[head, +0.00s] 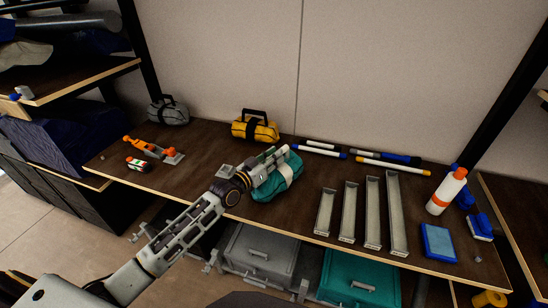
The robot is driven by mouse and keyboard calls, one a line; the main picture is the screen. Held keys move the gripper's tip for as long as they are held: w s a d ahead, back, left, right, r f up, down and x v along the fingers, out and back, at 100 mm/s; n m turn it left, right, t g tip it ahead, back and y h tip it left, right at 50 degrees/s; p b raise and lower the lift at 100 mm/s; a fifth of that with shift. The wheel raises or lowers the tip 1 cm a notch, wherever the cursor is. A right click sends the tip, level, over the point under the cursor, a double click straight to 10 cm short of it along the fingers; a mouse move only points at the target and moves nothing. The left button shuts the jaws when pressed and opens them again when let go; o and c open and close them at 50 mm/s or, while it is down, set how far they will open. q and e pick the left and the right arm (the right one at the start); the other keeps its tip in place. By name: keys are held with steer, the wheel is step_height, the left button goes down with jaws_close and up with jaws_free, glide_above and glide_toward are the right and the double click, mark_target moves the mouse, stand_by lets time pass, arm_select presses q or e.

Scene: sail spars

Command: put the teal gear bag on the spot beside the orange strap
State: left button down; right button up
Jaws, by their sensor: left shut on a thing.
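The teal gear bag (278,188) is at the middle of the front part of the dark table, with a white band across it. My left gripper (280,158) is over its top and shut on it, covering its handle. I cannot tell whether the bag touches the table. The orange strap (147,145) lies at the table's left part, with grey metal at its right end. My right gripper is not in view.
A grey bag (168,111) and a yellow bag (255,127) stand at the back. A small red, white and green item (138,164) lies in front of the strap. Long trays (347,210), marker-like sticks (393,166) and a white bottle (446,191) are right.

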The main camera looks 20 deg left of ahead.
arm_select(q)
steer(key=c, duration=1.8)
jaws_free()
steer(key=shift+f, duration=0.15)
steer(key=o, duration=0.4)
steer(key=shift+o, duration=0.3)
steer(key=v, duration=1.2)
steer(key=shift+b, duration=0.35)
